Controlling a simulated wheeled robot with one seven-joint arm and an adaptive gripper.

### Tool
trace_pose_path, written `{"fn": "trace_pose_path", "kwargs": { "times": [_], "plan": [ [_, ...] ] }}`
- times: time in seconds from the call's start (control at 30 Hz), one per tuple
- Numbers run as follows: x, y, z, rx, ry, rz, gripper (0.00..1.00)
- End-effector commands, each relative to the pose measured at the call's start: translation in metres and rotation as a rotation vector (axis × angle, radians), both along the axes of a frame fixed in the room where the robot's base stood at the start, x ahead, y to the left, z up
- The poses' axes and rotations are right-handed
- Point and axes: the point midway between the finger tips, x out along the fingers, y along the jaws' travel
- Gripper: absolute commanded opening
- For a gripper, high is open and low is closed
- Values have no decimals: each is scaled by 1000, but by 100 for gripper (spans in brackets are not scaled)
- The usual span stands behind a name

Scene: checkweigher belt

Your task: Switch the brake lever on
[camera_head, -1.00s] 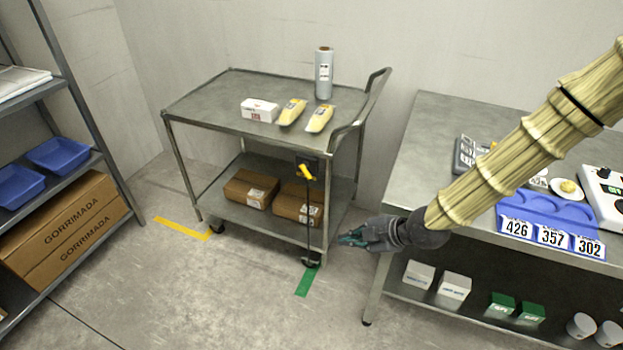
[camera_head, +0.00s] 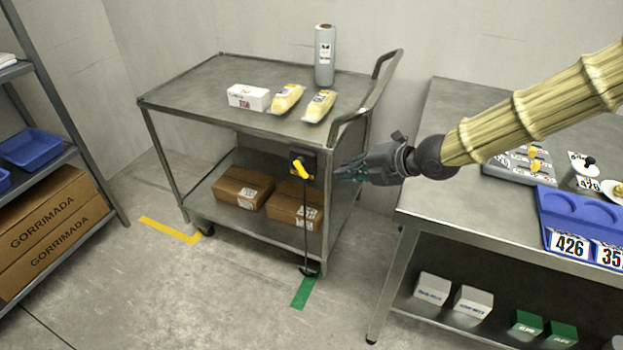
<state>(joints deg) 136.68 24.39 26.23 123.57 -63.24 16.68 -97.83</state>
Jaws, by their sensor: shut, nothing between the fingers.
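The brake lever (camera_head: 301,170) is a short yellow handle on a black plate, fixed to the near right corner of the metal cart (camera_head: 190,106). It slants downward to the right. A thin dark rod runs from the plate down to the caster. My gripper (camera_head: 340,174) is to the right of the lever at about its height in the picture. It is shut and empty, with its fingertips pointing left and apart from the lever. How far it is from the lever in depth I cannot tell.
A steel table (camera_head: 440,190) stands at right, under my arm, with a blue tray (camera_head: 556,206). The cart carries a grey roll (camera_head: 325,58), a white box (camera_head: 248,97) and yellow packs. A shelf rack stands at left. Green tape (camera_head: 304,291) lies by the caster.

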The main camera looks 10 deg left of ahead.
Motion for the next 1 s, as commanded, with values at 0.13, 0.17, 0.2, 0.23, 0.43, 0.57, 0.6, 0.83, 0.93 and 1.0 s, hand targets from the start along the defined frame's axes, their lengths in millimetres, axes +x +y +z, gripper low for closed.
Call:
{"fn": "trace_pose_path", "kwargs": {
  "times": [0.13, 0.17, 0.2, 0.23, 0.43, 0.57, 0.6, 0.83, 0.93, 1.0],
  "plan": [
    [0, -1, -7, 0, -1, -1, 0],
    [0, -1, -8, 0, -1, -2, 0],
    [0, -1, -8, 0, 0, -2, 0],
    [0, -1, -8, 0, 0, -2, 0],
    [0, -3, -7, 0, -1, -4, 0],
    [0, -2, -8, 0, 1, -4, 0],
    [1, -1, -9, 0, 1, -4, 0],
    [10, 17, -24, -1, 1, -3, 0],
    [17, 29, -33, -1, 3, -4, 0],
    [21, 38, -40, -1, 2, -2, 0]
  ]
}}
